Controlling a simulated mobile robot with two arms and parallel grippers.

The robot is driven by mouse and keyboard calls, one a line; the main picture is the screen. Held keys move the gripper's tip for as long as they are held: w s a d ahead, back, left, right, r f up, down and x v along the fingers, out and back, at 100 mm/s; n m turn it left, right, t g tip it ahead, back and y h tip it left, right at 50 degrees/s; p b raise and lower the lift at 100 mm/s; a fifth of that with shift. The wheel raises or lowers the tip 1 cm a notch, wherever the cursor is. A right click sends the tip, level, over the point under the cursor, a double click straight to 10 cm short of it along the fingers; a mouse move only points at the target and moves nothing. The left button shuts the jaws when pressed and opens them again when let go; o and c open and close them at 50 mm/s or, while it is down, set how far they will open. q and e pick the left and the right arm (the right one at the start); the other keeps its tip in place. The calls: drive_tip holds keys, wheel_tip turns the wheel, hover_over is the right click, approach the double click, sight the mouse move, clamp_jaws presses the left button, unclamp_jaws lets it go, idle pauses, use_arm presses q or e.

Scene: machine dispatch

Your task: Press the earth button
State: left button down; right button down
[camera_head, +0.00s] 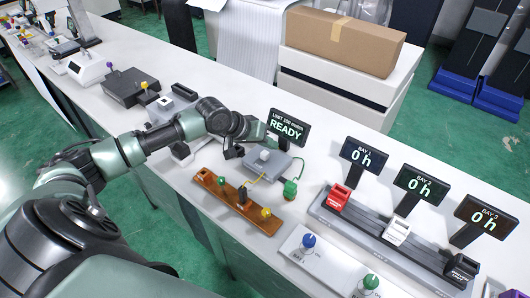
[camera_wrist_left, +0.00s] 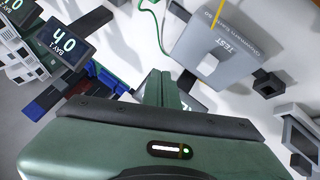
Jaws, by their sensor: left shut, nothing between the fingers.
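A grey tester (camera_head: 279,168) with a small white block on top stands under a display (camera_head: 289,128) reading "LIMIT 100 mohm READY". Its grey face, marked "TEST", also shows in the left wrist view (camera_wrist_left: 190,52). My left gripper (camera_head: 235,152) is shut and empty, at the tester's left side; I cannot tell whether it touches. Its fingers show in the left wrist view (camera_wrist_left: 160,88). A green clamp-like piece (camera_head: 290,190) on a green wire sits by the tester's right front corner. My right gripper is not in view.
A brown wooden board (camera_head: 238,204) with coloured terminals lies in front of the tester. A white panel with blue (camera_head: 308,241) and green (camera_head: 370,282) knobs is front right. A rail (camera_head: 385,243) with red, white and black blocks stands under three bay displays. A cardboard box (camera_head: 344,40) is behind.

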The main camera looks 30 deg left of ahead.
sight(262, 154)
use_arm(q)
drive_tip(key=w+a+r+n+t, duration=0.1)
drive_tip(key=w+a+r, duration=0.1)
drive_tip(key=a+r, duration=0.2)
drive_tip(key=shift+w+a+n, duration=0.25)
drive_tip(key=shift+n, duration=0.05)
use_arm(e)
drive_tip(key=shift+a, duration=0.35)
use_arm(q)
drive_tip(key=shift+f, duration=0.2)
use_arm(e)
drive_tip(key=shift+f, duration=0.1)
